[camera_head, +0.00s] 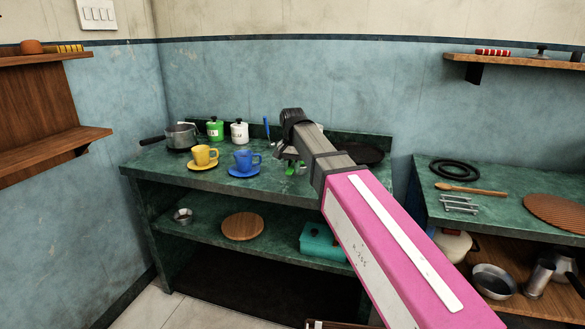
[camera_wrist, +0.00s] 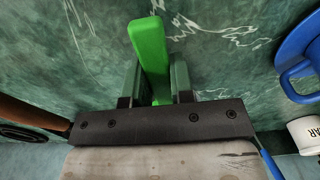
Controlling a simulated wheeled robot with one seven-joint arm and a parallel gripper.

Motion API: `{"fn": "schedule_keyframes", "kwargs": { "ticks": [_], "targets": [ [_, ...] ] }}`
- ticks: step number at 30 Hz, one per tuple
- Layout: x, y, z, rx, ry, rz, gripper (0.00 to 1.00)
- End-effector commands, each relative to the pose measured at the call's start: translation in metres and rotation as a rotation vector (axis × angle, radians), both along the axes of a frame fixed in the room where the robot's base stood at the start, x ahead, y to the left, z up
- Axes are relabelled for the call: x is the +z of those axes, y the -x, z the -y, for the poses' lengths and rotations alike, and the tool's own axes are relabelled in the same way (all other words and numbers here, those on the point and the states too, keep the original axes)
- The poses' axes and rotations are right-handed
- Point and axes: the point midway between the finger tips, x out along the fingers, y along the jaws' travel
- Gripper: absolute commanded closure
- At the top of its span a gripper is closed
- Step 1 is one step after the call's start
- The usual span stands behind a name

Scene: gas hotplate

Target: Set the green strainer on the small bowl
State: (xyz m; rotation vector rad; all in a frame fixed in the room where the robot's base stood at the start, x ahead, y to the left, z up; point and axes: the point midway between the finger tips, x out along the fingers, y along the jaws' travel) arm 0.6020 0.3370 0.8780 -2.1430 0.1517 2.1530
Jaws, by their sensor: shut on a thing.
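My gripper (camera_head: 285,155) is over the back part of the green marble counter, right of the blue cup. In the wrist view its two fingers (camera_wrist: 155,78) are shut on a bright green bar, apparently the handle of the green strainer (camera_wrist: 148,45). Bits of green also show below the gripper in the head view (camera_head: 290,170). The strainer's basket cannot be made out. A small metal bowl (camera_head: 183,215) stands on the lower shelf at the left, well apart from my gripper.
A yellow cup (camera_head: 201,155) and a blue cup (camera_head: 243,159) on saucers stand left of my gripper. A pot (camera_head: 181,136) and two canisters are behind. A round board (camera_head: 242,226) and teal box (camera_head: 318,243) share the lower shelf. Another metal bowl (camera_head: 493,281) is at right.

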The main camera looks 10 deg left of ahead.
Motion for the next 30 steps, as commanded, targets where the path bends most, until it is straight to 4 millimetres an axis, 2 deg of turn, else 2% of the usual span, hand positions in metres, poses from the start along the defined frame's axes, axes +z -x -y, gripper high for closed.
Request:
{"fn": "schedule_keyframes", "kwargs": {
  "ticks": [22,23,24,25,30],
  "targets": [
    [-0.011,0.000,0.000,0.000,0.000,0.000,1.00],
    [-0.011,0.000,0.000,0.000,0.000,0.000,0.68],
    [-0.011,0.000,0.000,0.000,0.000,0.000,0.55],
    [-0.011,0.000,0.000,0.000,0.000,0.000,0.48],
    [-0.011,0.000,0.000,0.000,0.000,0.000,0.48]
  ]
}}
